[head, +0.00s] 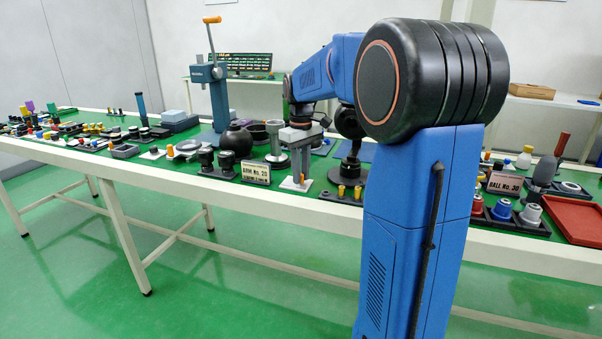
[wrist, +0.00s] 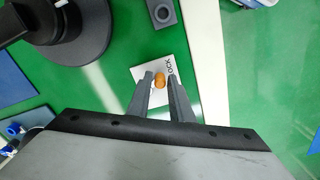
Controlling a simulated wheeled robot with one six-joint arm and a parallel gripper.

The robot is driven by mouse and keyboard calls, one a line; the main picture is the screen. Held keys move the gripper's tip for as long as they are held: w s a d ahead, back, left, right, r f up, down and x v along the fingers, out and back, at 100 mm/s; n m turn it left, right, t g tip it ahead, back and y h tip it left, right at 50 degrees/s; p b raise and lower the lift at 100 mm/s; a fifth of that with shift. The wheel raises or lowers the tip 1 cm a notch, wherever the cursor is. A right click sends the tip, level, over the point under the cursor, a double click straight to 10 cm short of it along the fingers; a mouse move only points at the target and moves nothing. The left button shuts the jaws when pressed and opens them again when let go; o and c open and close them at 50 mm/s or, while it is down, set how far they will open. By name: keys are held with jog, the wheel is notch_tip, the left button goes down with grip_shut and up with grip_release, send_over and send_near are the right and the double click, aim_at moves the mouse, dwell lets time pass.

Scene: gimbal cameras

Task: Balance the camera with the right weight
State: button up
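My gripper (head: 297,180) points down at a small white plate (head: 289,185), lettered "DOCK" in the wrist view. An orange rounded piece (wrist: 160,77) sits over this plate between my fingertips (wrist: 160,76). The fingers are close on both sides of it; I cannot tell whether they touch it. A black stand with a round base (head: 347,176) is right of my gripper, partly behind my arm. It also shows at the upper left of the wrist view (wrist: 85,50). Which piece is the camera or the right weight is not clear.
Signs reading "ARM No. 20" (head: 256,172) and "BALL No. 30" (head: 505,184) stand on the long table. A black tray with brass pegs (head: 342,194) is close right. A blue press (head: 209,86) is behind. Many small parts crowd the left; a red tray (head: 573,220) is far right.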

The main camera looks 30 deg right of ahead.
grip_shut()
jog(key=m, duration=0.1)
jog(key=a+m, duration=0.1)
jog(key=m, duration=0.1)
jog(key=w+m, duration=0.1)
jog(key=m, duration=0.1)
jog(key=shift+a, duration=0.15)
jog(key=m, duration=0.3)
jog(key=shift+w+a+m, duration=0.25)
jog(key=shift+w+m, duration=0.15)
jog(key=shift+w+a+m, duration=0.1)
jog(key=shift+w+m, duration=0.15)
jog(key=shift+m, duration=0.55)
jog(key=shift+w+a+m, duration=0.1)
jog(key=shift+w+m, duration=0.15)
jog(key=shift+m, duration=0.55)
jog(key=o, duration=0.5)
grip_release()
